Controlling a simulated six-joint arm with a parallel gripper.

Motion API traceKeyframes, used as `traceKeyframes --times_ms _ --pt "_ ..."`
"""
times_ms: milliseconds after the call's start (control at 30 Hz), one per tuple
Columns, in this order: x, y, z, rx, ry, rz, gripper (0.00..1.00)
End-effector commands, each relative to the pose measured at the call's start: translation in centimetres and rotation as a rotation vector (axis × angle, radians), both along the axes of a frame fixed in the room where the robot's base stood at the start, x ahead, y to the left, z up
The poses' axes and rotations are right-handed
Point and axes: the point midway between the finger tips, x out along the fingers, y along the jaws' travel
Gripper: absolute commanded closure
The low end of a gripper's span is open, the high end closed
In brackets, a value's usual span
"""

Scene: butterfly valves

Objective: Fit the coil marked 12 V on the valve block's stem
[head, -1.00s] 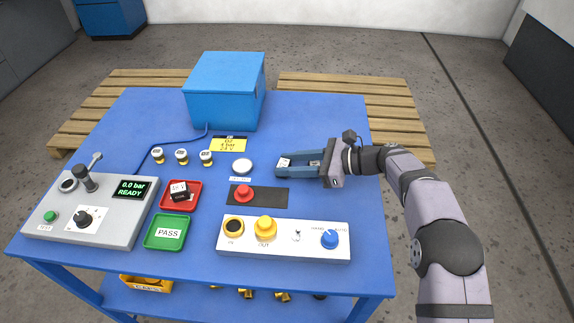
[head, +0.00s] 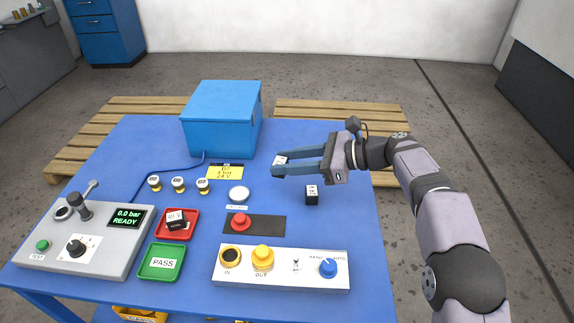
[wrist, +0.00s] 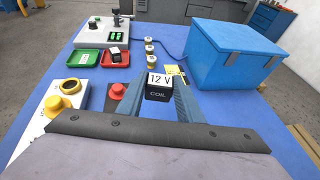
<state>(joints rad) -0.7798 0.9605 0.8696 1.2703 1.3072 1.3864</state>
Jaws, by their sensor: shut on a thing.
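My gripper (head: 280,166) is shut on a small black coil (wrist: 158,89), whose white top label reads 12 V and front reads COIL in the wrist view. In the head view its white label (head: 281,160) shows at the fingertips, above the blue table's right half. Another black block with a white label (head: 312,194) stands on the table just below the gripper in the picture; its label is too small to read. A third black labelled block (head: 176,221) lies tilted in the red tray (head: 188,234). I cannot make out the valve block's stem.
A blue box (head: 220,120) stands at the back, beside a yellow card (head: 225,172) and several small brass-based parts (head: 178,184). A grey test unit (head: 60,256) reads 0.0 bar READY. A green PASS tray (head: 160,262) and a white control panel (head: 290,268) are in front.

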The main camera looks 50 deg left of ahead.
Motion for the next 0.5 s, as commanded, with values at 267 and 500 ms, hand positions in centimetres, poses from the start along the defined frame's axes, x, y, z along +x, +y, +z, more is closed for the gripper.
traceKeyframes --times_ms 267,500 --pt "1.0 -0.4 4.0 0.002 -0.002 -0.016 0.91" --pt "2.1 -1.6 7.9 -0.001 0.001 -0.042 0.91"
